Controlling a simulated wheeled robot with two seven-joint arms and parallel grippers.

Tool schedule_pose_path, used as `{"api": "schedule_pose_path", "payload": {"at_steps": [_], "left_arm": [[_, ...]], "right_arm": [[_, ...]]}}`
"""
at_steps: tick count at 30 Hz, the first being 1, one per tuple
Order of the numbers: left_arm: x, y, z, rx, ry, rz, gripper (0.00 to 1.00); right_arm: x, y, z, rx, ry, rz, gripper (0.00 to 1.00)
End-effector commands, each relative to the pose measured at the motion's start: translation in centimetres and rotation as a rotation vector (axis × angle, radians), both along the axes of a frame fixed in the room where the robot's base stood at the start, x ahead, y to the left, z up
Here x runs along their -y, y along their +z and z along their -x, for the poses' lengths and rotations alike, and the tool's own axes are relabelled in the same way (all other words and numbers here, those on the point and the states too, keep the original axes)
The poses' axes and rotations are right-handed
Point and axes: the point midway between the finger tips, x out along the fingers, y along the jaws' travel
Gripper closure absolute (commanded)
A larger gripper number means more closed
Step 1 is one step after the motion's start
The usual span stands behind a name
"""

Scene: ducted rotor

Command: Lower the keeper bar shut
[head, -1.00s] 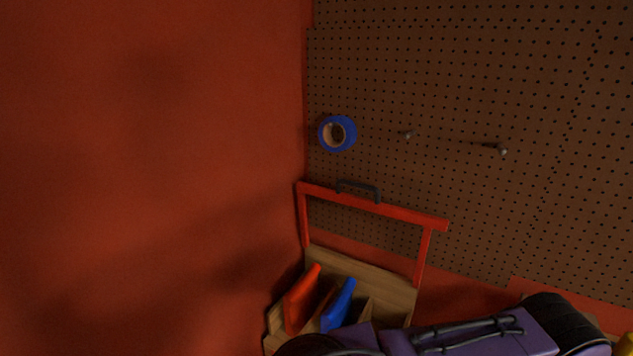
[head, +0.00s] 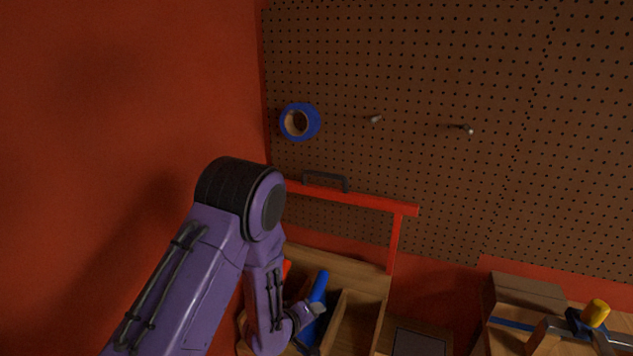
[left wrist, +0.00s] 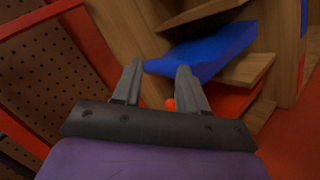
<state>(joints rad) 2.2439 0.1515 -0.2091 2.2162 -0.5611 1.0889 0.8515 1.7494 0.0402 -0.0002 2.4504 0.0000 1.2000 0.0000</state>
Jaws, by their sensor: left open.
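The keeper bar is a red frame (head: 380,203) with a dark handle (head: 325,181) on its top rail. It stands raised above a wooden rack (head: 376,288), against the pegboard. Its left post is hidden behind my left arm. The rack holds a blue piece (head: 318,286) and an orange-red piece, mostly covered by my arm. My left gripper (head: 311,326) is low at the rack, below the bar and apart from the handle. My right gripper is out of view.
A blue tape roll (head: 299,122) hangs on the pegboard (head: 420,70), with two pegs to its right. A red wall (head: 120,90) closes the left side. At lower right are a box (head: 527,292) and a grey-blue tool with a yellow end (head: 596,313).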

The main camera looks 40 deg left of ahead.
Motion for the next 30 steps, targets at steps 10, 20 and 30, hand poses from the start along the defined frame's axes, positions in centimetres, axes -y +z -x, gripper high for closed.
{"api": "schedule_pose_path", "payload": {"at_steps": [10, 20, 30], "left_arm": [[-9.3, 28.3, -10.5, 0.481, 0.019, 0.520, 0.58], [-9.1, 29.9, -14.9, 0.489, 0.017, 0.554, 0.58], [-8.2, 29.2, -20.4, 0.491, 0.018, 0.555, 0.58]], "right_arm": [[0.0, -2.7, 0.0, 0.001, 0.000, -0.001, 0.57], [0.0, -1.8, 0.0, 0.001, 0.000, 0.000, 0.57], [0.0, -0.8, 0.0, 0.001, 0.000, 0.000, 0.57]]}}
